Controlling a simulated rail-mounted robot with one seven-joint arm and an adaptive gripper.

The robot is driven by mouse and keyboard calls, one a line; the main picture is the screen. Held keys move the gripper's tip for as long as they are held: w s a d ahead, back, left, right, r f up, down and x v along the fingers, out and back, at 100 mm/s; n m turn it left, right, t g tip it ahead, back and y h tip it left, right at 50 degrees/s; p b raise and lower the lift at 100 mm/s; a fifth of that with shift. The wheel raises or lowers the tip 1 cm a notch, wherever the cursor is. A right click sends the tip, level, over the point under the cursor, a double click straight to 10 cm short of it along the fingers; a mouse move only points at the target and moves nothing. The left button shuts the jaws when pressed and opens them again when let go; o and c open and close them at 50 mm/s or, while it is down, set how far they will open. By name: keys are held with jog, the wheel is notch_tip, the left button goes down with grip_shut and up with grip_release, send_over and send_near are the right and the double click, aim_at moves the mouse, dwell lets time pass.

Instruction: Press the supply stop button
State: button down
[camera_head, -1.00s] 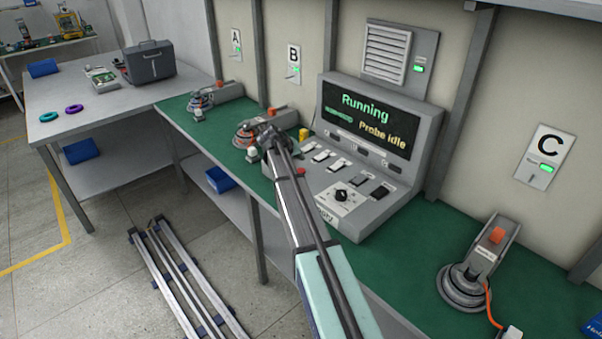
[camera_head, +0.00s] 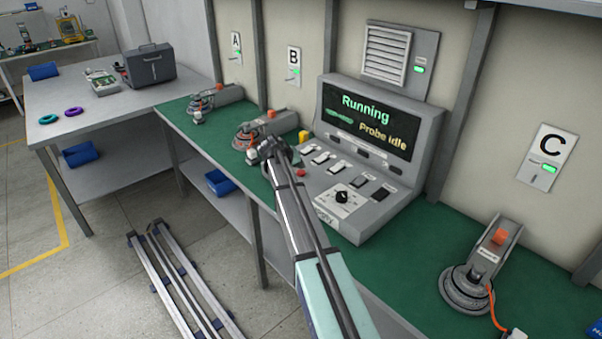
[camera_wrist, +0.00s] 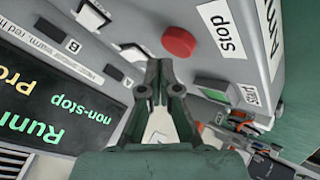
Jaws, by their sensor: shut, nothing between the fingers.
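My gripper (camera_wrist: 159,66) is shut and empty. Its fingertips appear just below and left of the red button in the wrist view, and I see no contact. In the head view my gripper (camera_head: 266,148) is near the console's left end.
The console (camera_head: 360,215) has several switches, a knob (camera_head: 342,197) and a screen (camera_head: 367,120) reading "Running" and "Probe idle". A hub motor (camera_head: 247,137) lies close behind my gripper. A yellow part (camera_head: 304,136) is near the console's left edge.

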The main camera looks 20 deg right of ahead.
aim_at(300, 172)
jog(key=shift+f, duration=0.15)
dwell(0.7)
jog(key=shift+f+b, duration=0.25)
jog(key=shift+b, duration=0.15)
jog(key=shift+f+b, duration=0.35)
jog(key=shift+f, duration=0.15)
dwell(0.6)
jog(key=shift+r, duration=0.9)
jog(key=shift+r+p, duration=0.1)
jog(key=shift+p, duration=0.2)
jog(key=shift+r+p, duration=0.8)
jog(key=shift+r, duration=1.6)
